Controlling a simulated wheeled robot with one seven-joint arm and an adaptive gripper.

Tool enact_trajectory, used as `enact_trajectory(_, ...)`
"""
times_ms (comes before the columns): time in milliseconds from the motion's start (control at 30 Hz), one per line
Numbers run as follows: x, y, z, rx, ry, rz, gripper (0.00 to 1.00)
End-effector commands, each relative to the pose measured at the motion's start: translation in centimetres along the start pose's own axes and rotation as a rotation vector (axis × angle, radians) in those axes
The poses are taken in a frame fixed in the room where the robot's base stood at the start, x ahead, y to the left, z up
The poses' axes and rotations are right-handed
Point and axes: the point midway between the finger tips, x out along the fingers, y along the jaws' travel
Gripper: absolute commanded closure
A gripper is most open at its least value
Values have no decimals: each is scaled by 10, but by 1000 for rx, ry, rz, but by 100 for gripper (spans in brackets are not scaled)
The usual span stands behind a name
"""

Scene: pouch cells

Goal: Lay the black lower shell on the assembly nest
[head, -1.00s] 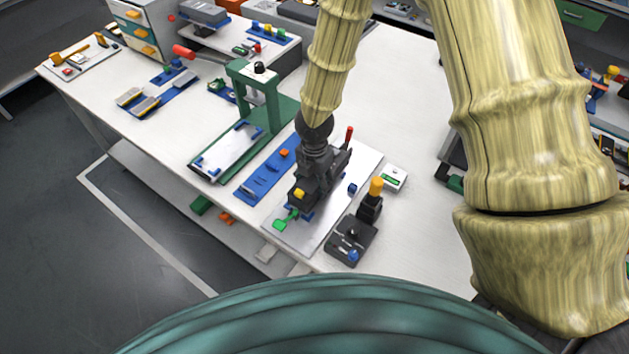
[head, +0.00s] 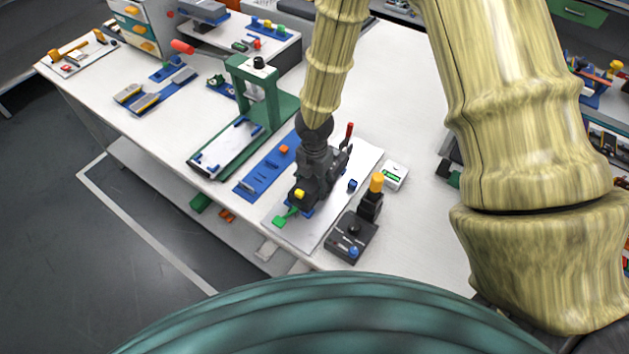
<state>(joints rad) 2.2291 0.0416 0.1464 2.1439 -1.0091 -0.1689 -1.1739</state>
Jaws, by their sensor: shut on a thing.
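My gripper (head: 312,188) is dark and points down over the white plate on the near part of the bench. It is shut on a dark piece, the black lower shell (head: 305,199), which hardly stands out from the dark fingers. The assembly nest (head: 322,227) appears to be this white plate, with blue locating blocks and a green piece (head: 281,220) at its near left. My gripper and wrist hide the nest's middle. I cannot tell whether the shell touches the nest.
A red-tipped upright (head: 349,130) stands close behind my gripper. A dark control box (head: 350,238) and a yellow-topped post (head: 376,184) stand to the right. A blue strip fixture (head: 262,175) and a green press frame (head: 262,85) stand to the left. The bench behind right is clear.

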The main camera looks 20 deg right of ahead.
Motion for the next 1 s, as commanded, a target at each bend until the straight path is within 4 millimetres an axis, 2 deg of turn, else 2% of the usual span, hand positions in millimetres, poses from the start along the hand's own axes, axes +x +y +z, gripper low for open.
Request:
enact_trajectory(33, 0, 0, 0, 0, 0, 0, 38)
enact_trajectory(133, 0, 0, 0, 0, 0, 0, 20)
enact_trajectory(167, 0, 0, 0, 0, 0, 0, 18)
enact_trajectory(567, -3, 0, 0, 1, 0, 1, 18)
enact_trajectory(733, -19, 0, 0, 3, 1, 2, 18)
enact_trajectory(1000, -61, 0, 1, 1, 0, 4, 18)
